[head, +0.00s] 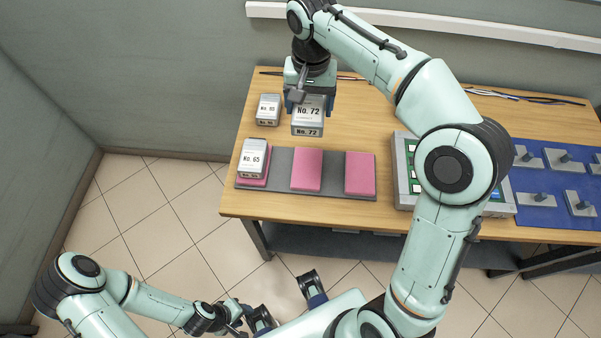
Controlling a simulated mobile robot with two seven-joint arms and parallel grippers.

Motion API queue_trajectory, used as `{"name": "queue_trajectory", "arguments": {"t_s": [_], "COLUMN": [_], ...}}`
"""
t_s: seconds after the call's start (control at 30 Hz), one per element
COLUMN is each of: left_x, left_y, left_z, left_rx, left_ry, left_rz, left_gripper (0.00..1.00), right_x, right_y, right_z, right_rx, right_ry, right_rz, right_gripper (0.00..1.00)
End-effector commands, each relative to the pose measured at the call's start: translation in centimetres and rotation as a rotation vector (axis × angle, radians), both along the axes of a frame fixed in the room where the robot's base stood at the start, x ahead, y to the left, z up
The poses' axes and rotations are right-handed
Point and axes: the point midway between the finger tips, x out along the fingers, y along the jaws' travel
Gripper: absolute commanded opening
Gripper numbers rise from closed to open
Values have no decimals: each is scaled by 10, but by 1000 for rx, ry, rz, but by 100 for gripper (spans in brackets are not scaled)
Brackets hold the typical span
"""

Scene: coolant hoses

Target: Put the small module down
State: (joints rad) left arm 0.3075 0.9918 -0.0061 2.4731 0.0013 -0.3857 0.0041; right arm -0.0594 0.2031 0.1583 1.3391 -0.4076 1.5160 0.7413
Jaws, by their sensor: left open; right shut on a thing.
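My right gripper (310,98) is shut on a small grey-white module marked "No. 72" (307,118). The module is upright over the table behind the pink pads; whether it touches the wood I cannot tell. A similar module (269,108) stands on the bare wood to its left, its number too small to read surely. Another, apparently "No. 65" (253,158), stands on the left pink pad. The middle pink pad (307,170) and right pink pad (360,174) are empty. My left gripper (286,302) is open and empty, low in front of the table.
The pads lie on a dark grey mat (332,190) on the wooden table (385,135). To the right are a grey device with green parts (405,150) and a blue mat (540,215) with several metal fittings. Thin cables (525,98) lie along the back edge.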

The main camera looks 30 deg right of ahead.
Motion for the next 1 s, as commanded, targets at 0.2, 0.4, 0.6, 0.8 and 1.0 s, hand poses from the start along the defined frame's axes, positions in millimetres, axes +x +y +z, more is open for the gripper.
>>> {"name": "queue_trajectory", "arguments": {"t_s": [0.2, 0.4, 0.6, 0.8, 1.0], "left_x": [-1, -6, -10, -11, -12], "left_y": [0, 0, 0, 0, 0], "left_z": [-2, -14, -23, -27, -29], "left_rx": [0, 0, -1, 0, 0], "left_ry": [1, 7, 11, 13, 13], "left_rz": [0, 0, 0, 0, 0], "left_gripper": [43, 43, 43, 43, 43], "right_x": [-7, -8, -7, -6, -6], "right_y": [0, -1, -1, 0, 0], "right_z": [-7, -54, -105, -137, -153], "right_rx": [3, 2, 2, 2, 2], "right_ry": [2, 7, 6, 2, 2], "right_rz": [1, 1, 1, 1, 1], "right_gripper": [28, 28, 28, 28, 28]}}
